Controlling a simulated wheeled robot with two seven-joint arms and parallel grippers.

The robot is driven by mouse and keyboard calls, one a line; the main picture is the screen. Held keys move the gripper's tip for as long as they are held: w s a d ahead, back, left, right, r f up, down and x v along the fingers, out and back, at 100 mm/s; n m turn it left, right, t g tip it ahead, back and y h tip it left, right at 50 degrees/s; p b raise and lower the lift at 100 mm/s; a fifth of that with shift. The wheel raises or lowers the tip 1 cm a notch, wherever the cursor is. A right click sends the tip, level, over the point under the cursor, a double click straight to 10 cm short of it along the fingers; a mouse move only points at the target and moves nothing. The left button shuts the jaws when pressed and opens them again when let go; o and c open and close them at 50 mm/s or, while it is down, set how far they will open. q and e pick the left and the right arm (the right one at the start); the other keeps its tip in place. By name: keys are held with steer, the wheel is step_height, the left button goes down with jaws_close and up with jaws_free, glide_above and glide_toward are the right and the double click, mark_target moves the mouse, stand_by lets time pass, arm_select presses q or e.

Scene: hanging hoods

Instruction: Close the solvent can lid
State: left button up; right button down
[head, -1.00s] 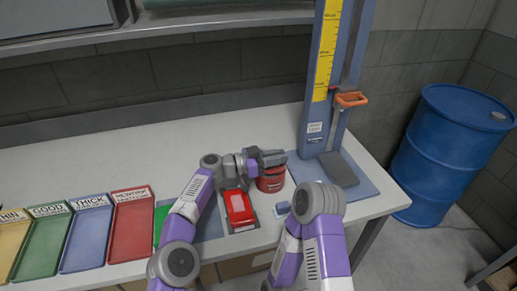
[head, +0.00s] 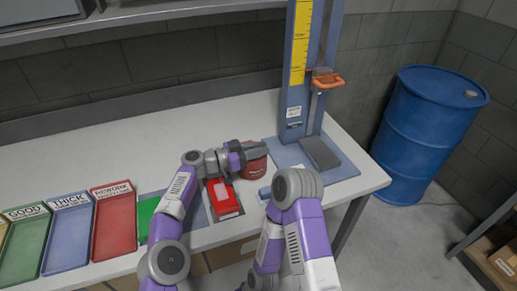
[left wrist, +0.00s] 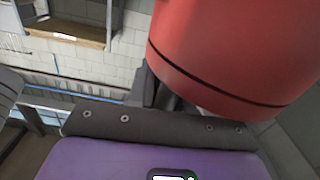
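The solvent can, a red cylinder (head: 254,168), stands on the bench left of the blue-grey stand. My left gripper (head: 259,152) is at the can's top and hides most of it, so I cannot tell how the lid sits. In the left wrist view the can's smooth red side (left wrist: 235,50) fills the upper right, close beyond the gripper's dark body. The fingers are mostly hidden, so whether they are open or touch the can is unclear. My right arm is bent in front of the bench; its gripper is out of view.
A red box (head: 222,194) lies on a mat just left of the can. Coloured trays, including a red one (head: 114,222), line the front left. The tall stand (head: 303,80) with an orange handle (head: 327,80) is at right. A blue drum (head: 428,135) stands beyond the bench.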

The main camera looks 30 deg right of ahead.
arm_select(q)
steer(key=o, duration=0.3)
steer(key=shift+s, duration=0.1)
steer(key=shift+w+a, duration=0.2)
steer(key=shift+a, duration=0.55)
steer(key=shift+w+a, duration=0.2)
steer(key=shift+a, duration=1.3)
steer(key=shift+w+a, duration=0.2)
steer(key=shift+a, duration=1.3)
